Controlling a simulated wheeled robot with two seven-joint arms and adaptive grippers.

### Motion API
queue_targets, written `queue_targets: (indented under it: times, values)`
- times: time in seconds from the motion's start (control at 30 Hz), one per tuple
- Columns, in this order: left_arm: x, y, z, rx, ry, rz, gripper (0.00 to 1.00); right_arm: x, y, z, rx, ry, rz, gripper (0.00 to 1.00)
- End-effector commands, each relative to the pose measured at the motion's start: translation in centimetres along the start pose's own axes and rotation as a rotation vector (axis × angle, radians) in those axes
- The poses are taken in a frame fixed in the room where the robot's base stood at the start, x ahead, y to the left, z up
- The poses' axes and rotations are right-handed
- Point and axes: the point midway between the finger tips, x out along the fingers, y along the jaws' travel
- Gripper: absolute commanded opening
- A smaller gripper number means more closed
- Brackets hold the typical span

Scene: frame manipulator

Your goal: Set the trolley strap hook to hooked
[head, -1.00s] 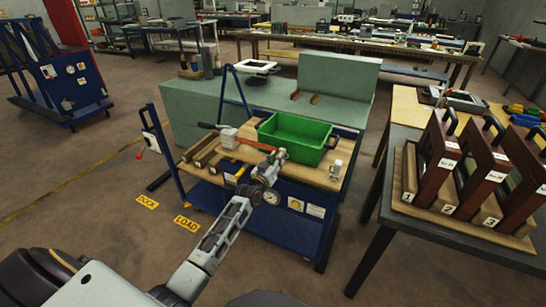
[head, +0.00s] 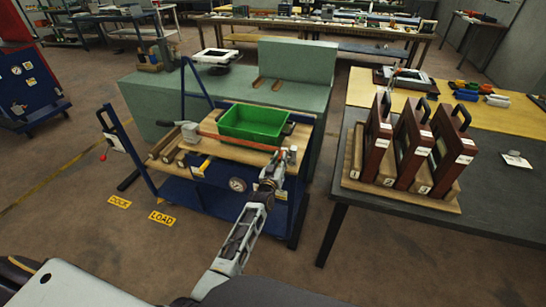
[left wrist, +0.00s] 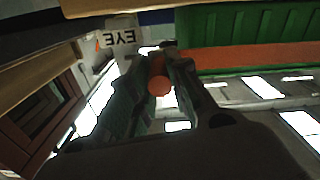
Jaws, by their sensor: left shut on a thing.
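The blue trolley (head: 215,190) with a wooden deck stands in the middle of the head view. An orange strap (head: 238,142) runs from a grey ratchet (head: 190,132) on the deck's left, along the front of the green crate (head: 252,121), to my left gripper (head: 286,157) at the deck's right end. In the left wrist view, my left gripper (left wrist: 165,68) is shut on the strap hook, whose round orange end (left wrist: 158,86) shows between the fingers.
Wooden bars (head: 168,150) lie at the deck's left. A dark table (head: 490,200) on the right carries several numbered brown frames (head: 412,145) on a wooden base. A green bench (head: 150,100) stands behind the trolley. Floor is clear in front, with LOAD (head: 162,218) and DOCK signs.

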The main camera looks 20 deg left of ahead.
Motion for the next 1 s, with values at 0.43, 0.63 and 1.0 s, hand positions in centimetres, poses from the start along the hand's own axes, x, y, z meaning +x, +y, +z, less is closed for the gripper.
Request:
queue_targets:
  times: [0.43,0.63,1.0]
  values:
    - [0.04,0.95,0.08,0.0,0.002,0.002,0.0,-0.22,-0.16,0.19,-0.001,0.0,-0.002,0.36]
    - [0.03,1.05,0.11,-0.001,0.001,0.003,0.29,-0.22,-0.16,0.17,-0.001,0.0,-0.002,0.36]
    - [0.01,0.74,0.17,0.001,0.0,0.001,0.42,-0.18,-0.1,0.38,0.0,-0.004,-0.001,0.36]
